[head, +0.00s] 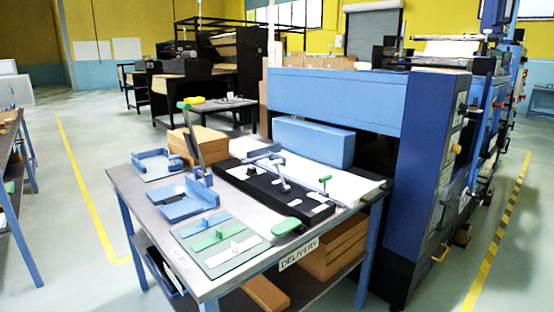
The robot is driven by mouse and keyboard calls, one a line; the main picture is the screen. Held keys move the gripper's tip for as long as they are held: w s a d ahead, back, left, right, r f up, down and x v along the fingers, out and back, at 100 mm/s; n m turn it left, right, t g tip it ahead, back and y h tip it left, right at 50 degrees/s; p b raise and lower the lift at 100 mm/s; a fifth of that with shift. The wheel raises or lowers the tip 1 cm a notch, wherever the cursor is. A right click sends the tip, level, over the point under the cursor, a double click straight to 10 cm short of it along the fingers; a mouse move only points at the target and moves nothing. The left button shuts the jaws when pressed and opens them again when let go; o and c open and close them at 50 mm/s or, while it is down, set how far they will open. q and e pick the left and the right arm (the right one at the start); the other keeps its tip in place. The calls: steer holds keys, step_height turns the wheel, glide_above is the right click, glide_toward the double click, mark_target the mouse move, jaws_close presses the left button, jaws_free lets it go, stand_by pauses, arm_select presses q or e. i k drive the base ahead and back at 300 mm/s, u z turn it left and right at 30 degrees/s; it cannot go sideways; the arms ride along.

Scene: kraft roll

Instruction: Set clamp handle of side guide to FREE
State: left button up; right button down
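A tall dark lever with a green tip (184,106) stands upright behind a blue bracket (190,202). I cannot tell which of these is the side guide's clamp handle, and no FREE marking is legible. Neither of my grippers shows.
A panel with blue, green and white strips (218,262) lies at the table's front. A blue tray (157,164) and brown stack (197,144) sit behind. A big blue machine (425,180) stands close on the right.

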mark_target(285, 188)
steer(key=z, duration=3.8)
steer(key=k, duration=2.5)
steer(key=u, duration=1.75)
